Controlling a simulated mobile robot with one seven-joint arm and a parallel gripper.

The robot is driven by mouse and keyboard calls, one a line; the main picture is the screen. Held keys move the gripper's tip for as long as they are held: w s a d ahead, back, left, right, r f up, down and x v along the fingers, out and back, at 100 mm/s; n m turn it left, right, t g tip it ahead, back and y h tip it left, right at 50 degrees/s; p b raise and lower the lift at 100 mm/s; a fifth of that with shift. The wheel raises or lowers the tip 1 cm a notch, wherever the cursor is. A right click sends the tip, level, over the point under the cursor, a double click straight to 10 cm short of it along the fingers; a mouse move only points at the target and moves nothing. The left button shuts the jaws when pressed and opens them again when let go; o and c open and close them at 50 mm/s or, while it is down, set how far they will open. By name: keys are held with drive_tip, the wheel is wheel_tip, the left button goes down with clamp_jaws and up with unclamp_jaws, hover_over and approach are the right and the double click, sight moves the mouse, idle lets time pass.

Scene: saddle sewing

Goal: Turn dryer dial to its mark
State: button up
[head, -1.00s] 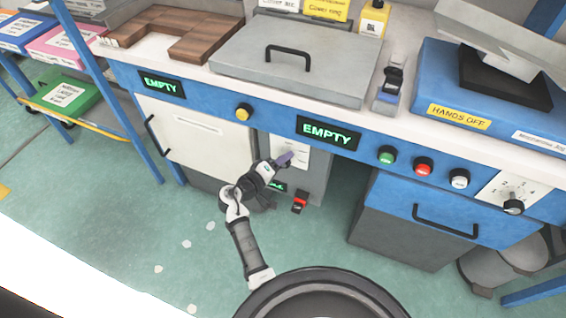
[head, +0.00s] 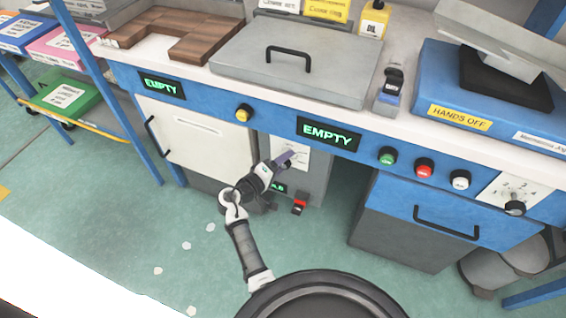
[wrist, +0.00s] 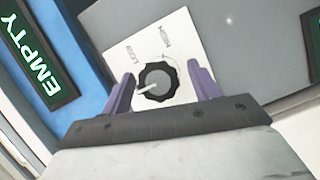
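The dial (wrist: 158,82) is a black scalloped knob with a pale pointer line. In the wrist view it sits on a white plate (wrist: 150,45) with printed labels, and its pointer aims left and slightly down. The plate is on the front of the grey unit under the bench and also shows in the head view (head: 302,153), where my gripper hides the dial. My gripper (head: 285,158) is open, with one purple finger on each side of the dial in the wrist view (wrist: 160,84). Gaps show between both fingers and the knob.
A red switch (head: 300,204) sits low on the grey unit. An EMPTY display (head: 328,133) is above the plate. Green (head: 387,155), red (head: 424,167) and white (head: 460,179) buttons and another dial (head: 515,208) are to the right. Open floor lies in front.

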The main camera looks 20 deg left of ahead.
drive_tip(key=b+v, duration=0.1)
drive_tip(key=v, duration=1.2)
drive_tip(key=shift+s+b, duration=0.4)
drive_tip(key=shift+a+r, duration=0.15)
drive_tip(key=shift+r, duration=0.05)
